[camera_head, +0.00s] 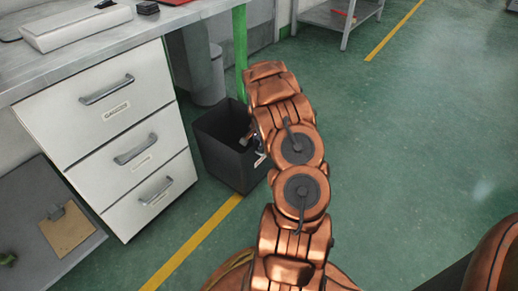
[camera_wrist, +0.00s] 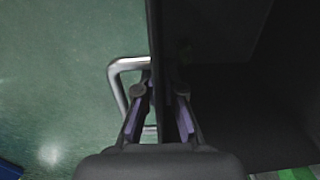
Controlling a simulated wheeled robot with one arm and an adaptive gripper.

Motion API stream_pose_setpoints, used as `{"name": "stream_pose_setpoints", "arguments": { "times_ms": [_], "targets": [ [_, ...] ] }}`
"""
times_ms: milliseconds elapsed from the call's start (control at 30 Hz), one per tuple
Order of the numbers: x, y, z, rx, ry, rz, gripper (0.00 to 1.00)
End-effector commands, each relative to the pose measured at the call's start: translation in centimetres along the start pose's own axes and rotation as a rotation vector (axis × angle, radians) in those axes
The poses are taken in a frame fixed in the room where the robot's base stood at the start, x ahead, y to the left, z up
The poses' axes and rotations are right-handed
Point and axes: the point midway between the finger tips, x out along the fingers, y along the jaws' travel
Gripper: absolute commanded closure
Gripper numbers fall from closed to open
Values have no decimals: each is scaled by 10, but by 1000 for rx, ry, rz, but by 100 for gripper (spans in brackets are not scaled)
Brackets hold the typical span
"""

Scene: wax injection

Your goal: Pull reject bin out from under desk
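The reject bin is a dark, open-topped box (camera_head: 222,158) on the floor, just right of the white drawer unit, by the desk's end. My gripper (camera_head: 256,142) is at its right rim, partly hidden by my arm. In the wrist view the bin's wall (camera_wrist: 155,32) runs between the two fingers of my gripper (camera_wrist: 158,95). One finger is on the outer side by a silver handle (camera_wrist: 117,85), the other on the inner side. The fingers are spread with a gap between them; contact with the wall cannot be told.
The desk (camera_head: 75,40) and white drawers (camera_head: 125,150) stand left of the bin. A green desk leg (camera_head: 240,50) and a grey cylindrical container (camera_head: 217,80) are behind it. A yellow floor line (camera_head: 195,243) runs in front. Green floor at the right is clear.

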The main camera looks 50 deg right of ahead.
Motion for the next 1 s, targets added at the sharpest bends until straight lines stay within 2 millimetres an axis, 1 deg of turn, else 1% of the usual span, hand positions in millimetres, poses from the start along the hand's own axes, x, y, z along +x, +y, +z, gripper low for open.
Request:
{"name": "stream_pose_setpoints", "arguments": {
  "times_ms": [33,233,533,667,767,867,1000],
  "targets": [
    [0,0,0,0,0,0,85],
    [0,0,0,1,0,-1,65],
    [0,1,-1,3,0,-1,65],
    [-4,1,-1,3,0,-1,65],
    [-10,1,-1,3,0,0,65],
    [-21,0,-1,4,-1,-1,65],
    [-43,0,-2,3,4,-3,65]
  ]
}}
